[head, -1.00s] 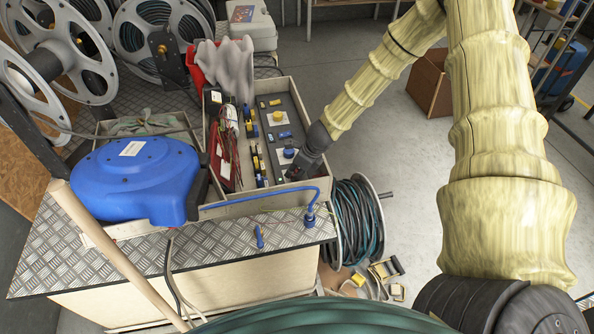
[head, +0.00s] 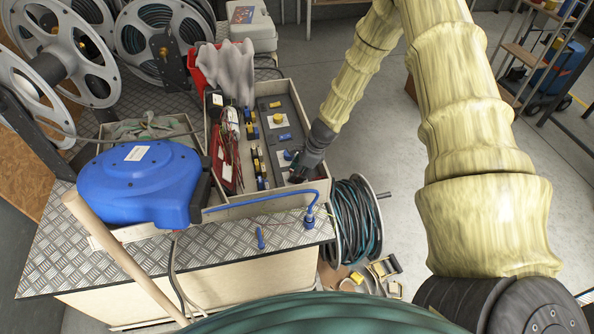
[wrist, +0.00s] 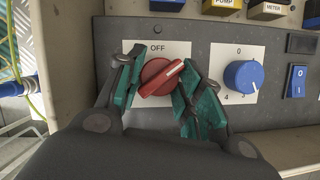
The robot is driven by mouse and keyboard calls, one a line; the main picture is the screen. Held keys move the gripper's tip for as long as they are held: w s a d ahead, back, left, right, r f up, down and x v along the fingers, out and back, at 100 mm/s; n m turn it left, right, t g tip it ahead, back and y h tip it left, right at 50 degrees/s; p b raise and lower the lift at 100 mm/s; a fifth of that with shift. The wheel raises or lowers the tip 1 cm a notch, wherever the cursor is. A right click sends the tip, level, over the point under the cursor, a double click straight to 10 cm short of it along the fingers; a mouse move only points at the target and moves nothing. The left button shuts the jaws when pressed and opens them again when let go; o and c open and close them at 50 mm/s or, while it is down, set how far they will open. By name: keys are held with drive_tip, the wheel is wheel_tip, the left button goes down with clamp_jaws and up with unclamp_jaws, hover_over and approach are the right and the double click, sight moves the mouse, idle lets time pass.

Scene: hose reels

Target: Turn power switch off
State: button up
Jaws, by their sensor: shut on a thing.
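The power switch is a red rotary knob (wrist: 160,77) on a white plate marked OFF (wrist: 155,49) in the wrist view. Its pale pointer line slants toward the upper right, away from the OFF word above it. My gripper (wrist: 160,85) is shut on the knob, with a teal-padded finger on each side. In the head view my gripper (head: 299,172) reaches down into the near right part of the open box (head: 262,201) on the bench. The red knob is hidden there by the gripper.
A blue rotary knob (wrist: 244,76) sits just right of my fingers, with a blue rocker switch (wrist: 297,81) beyond it. PUMP (wrist: 225,3) and METER labels are above. A blue hose reel (head: 138,181) stands left of the box. The floor to the right is mostly clear.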

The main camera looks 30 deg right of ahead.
drive_tip(key=n+g, duration=0.1)
drive_tip(key=n, duration=0.2)
drive_tip(key=n+g+b, duration=0.1)
drive_tip(key=n, duration=0.1)
drive_tip(key=shift+w+d+n, duration=0.1)
drive_tip(key=shift+w+n, duration=0.1)
drive_tip(key=shift+n, duration=0.2)
drive_tip(key=n+g+b, duration=0.1)
drive_tip(key=n+b, duration=0.1)
drive_tip(key=n, duration=0.2)
drive_tip(key=shift+w+g, duration=0.1)
drive_tip(key=shift+g, duration=0.2)
drive_tip(key=shift+o, duration=0.2)
drive_tip(key=shift+n+g+b, duration=0.4)
drive_tip(key=shift+n+b, duration=0.05)
drive_tip(key=shift+n, duration=0.65)
drive_tip(key=o, duration=1)
drive_tip(key=shift+c, duration=0.2)
drive_tip(key=v, duration=1.2)
